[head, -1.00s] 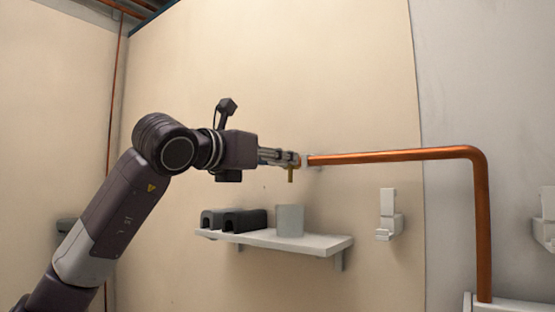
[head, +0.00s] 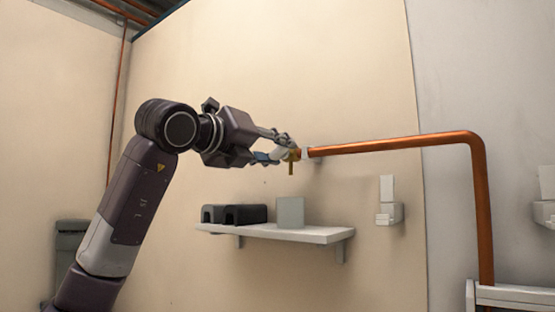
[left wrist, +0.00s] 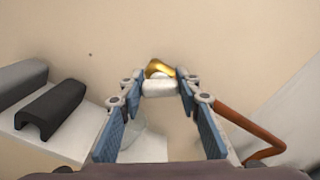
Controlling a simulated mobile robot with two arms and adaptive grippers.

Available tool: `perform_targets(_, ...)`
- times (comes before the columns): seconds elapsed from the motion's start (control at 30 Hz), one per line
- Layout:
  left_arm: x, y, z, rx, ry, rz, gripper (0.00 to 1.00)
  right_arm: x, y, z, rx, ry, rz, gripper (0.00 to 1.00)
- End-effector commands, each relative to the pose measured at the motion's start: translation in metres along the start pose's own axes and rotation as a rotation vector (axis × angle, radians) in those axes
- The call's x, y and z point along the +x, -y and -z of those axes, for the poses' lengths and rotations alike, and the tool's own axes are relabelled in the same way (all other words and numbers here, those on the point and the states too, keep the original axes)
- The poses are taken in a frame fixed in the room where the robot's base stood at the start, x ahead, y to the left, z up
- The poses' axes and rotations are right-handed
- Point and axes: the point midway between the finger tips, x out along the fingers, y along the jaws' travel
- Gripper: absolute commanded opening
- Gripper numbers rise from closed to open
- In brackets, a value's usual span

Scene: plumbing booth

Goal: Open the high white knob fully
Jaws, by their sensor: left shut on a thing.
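The white knob (left wrist: 160,88) sits between the fingertips of my left gripper (left wrist: 161,92) in the left wrist view, with the fingers touching its two sides. A brass valve body (left wrist: 158,68) shows just beyond the knob. In the head view, my left gripper (head: 283,147) reaches from the left to the valve at the end of the copper pipe (head: 395,145). The fingers partly hide the white knob (head: 281,154) there. The brass spout (head: 291,166) hangs down below the pipe end. My right gripper is not in view.
A white wall shelf (head: 315,235) below the valve bears dark arched blocks (head: 235,214) and a pale grey box (head: 290,212). A white wall fitting (head: 388,212) is to the right. The copper pipe bends down at the far right. The wall above is clear.

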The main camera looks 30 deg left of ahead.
Motion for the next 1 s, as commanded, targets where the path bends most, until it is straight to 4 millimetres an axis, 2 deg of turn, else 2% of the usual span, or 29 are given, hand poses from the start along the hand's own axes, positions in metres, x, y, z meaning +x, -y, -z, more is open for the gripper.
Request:
perform_targets(0.6,0.000,-0.003,0.002,-0.582,0.000,0.002,0.07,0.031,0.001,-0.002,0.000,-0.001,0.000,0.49)
perform_targets(1.0,0.000,-0.004,0.002,-0.868,0.000,0.000,0.07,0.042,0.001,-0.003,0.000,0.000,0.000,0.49)
